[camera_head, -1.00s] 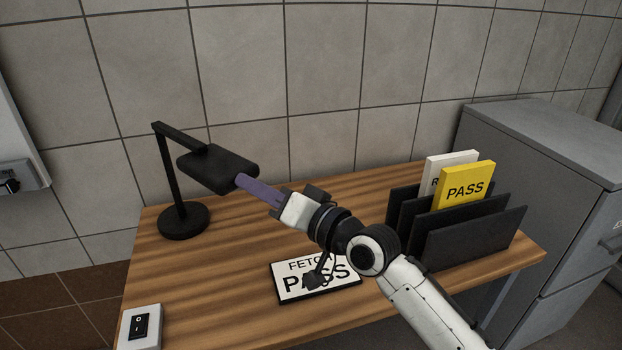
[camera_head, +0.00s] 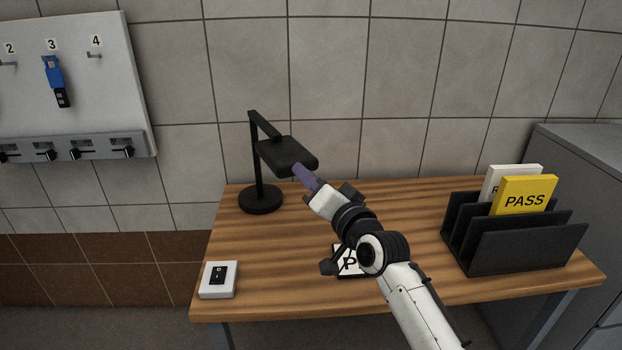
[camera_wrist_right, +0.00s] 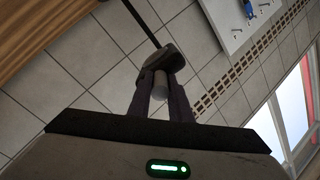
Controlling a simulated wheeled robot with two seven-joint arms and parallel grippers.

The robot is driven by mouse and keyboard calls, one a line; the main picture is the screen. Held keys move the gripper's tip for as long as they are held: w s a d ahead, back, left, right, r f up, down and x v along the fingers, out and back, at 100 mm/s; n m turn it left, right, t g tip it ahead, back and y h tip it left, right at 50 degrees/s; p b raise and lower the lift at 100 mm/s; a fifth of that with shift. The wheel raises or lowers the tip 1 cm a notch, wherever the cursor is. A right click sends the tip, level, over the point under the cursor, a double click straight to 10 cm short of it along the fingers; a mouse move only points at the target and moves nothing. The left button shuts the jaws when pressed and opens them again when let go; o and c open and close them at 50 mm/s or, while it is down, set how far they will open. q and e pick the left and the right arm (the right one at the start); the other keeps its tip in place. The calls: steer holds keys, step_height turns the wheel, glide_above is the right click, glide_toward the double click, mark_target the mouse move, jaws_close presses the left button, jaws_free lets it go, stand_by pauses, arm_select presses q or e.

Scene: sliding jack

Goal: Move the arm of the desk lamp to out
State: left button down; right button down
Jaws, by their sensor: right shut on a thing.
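The black desk lamp stands on the wooden desk with its round base (camera_head: 261,200) at the back left, an upright post and a short top arm (camera_head: 264,126). Its flat black head (camera_head: 287,155) hangs at the arm's end. My right gripper (camera_head: 300,172) reaches the near right edge of the head. In the right wrist view the gripper (camera_wrist_right: 160,88) is shut on a grey cylindrical grip under the lamp head (camera_wrist_right: 163,60). The fingertips' contact is partly hidden in the head view. My left gripper is not in view.
A white switch box (camera_head: 218,279) sits at the desk's front left. A black file holder (camera_head: 525,247) with a yellow PASS card (camera_head: 524,195) stands at the right. A sign lies under my arm, and a hook board (camera_head: 75,80) hangs on the wall.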

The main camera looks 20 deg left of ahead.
steer(key=shift+d+r, duration=0.1)
steer(key=shift+r, duration=0.05)
steer(key=c, duration=1.6)
jaws_free()
steer(key=shift+w, duration=0.1)
steer(key=v, duration=1)
